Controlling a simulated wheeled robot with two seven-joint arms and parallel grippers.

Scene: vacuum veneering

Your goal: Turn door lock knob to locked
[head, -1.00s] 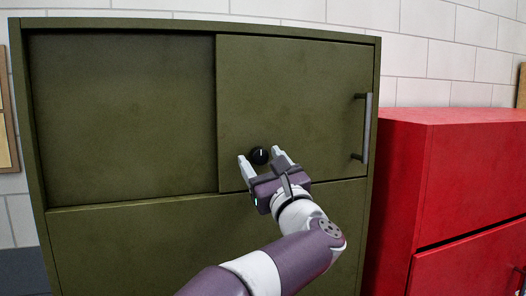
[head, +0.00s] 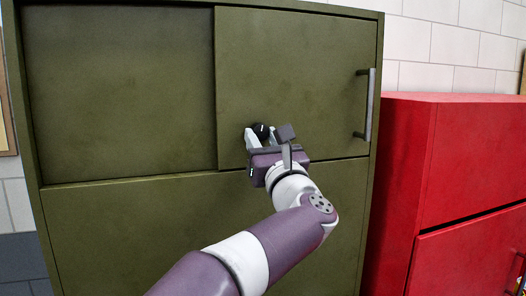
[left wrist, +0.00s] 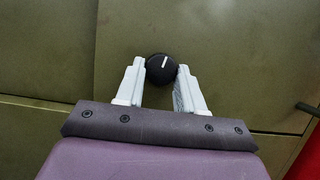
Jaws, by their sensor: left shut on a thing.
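The door lock knob (head: 261,130) is a small round black knob with a white mark, low on the left side of the green cabinet's right door (head: 300,80). It shows clearly in the left wrist view (left wrist: 161,69), with the white mark pointing up and slightly right in that picture. My left gripper (head: 258,135) is at the knob. In the left wrist view its pale fingers (left wrist: 161,75) stand on both sides of the knob, shut on it. In the head view the fingers partly cover the knob. My right gripper is not in view.
The door has a dark vertical bar handle (head: 366,105) near its right edge. A red cabinet (head: 460,150) stands close on the right. A fixed-looking green panel (head: 120,90) is left of the door, and a plain green front (head: 120,240) lies below.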

